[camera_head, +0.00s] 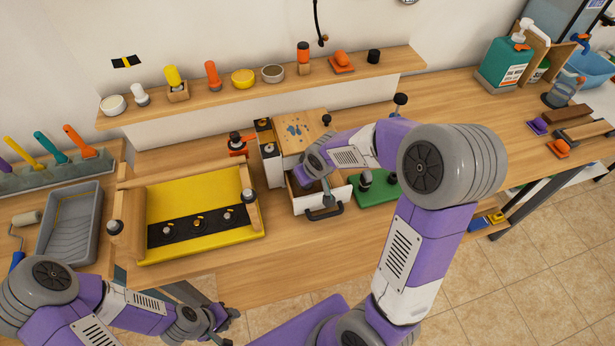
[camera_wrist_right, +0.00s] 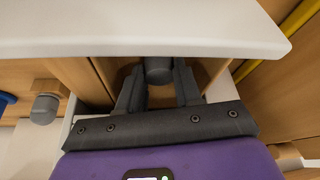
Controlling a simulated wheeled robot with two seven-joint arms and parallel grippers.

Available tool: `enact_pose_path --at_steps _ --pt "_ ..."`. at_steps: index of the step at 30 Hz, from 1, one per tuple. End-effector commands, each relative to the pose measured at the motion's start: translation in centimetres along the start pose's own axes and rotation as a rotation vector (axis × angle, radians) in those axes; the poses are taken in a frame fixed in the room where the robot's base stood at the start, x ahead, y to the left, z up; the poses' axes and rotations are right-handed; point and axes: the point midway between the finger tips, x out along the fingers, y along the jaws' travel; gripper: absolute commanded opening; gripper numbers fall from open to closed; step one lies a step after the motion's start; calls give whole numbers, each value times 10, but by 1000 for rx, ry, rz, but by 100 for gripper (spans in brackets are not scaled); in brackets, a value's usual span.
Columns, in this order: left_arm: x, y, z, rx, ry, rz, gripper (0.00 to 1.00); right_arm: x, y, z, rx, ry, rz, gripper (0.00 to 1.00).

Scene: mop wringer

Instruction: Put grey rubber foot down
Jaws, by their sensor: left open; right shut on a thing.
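A grey rubber foot (camera_wrist_right: 158,70), a short dark cylinder, sits between the two fingers of my right gripper (camera_wrist_right: 158,85) in the right wrist view. The fingers are shut on it, inside or over a box-like space with wooden walls. In the head view my right gripper (camera_head: 326,192) reaches down into the open white drawer (camera_head: 306,207); its fingertips and the foot are mostly hidden there. I cannot tell whether the foot touches the drawer floor. My left gripper (camera_head: 218,322) is open and empty in front of the bench's front edge.
A dark handle (camera_head: 325,213) is on the drawer front. A green block (camera_head: 376,190) with dark knobs stands to its right. A yellow board (camera_head: 190,195) with wooden rollers lies to its left. A grey tray (camera_head: 70,222) is farther left. The bench front is clear.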

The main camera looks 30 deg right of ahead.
Motion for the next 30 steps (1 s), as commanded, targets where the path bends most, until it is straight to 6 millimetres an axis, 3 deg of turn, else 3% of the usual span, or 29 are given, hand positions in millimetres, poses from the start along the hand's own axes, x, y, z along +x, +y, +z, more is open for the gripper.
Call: enact_pose_path --at_steps 6,7,12,23,30 --pt "4 -2 0 0 1 0 43 4 0 2 0 1 0 1" --pt "4 -2 0 0 1 0 43 4 0 2 0 0 0 36" --pt "3 -1 0 0 1 0 43 2 0 1 0 1 0 60" --pt "-1 0 0 0 1 0 43 -2 0 0 0 1 0 60" --pt "-12 4 0 0 1 0 43 -46 0 -2 0 7 -1 60"
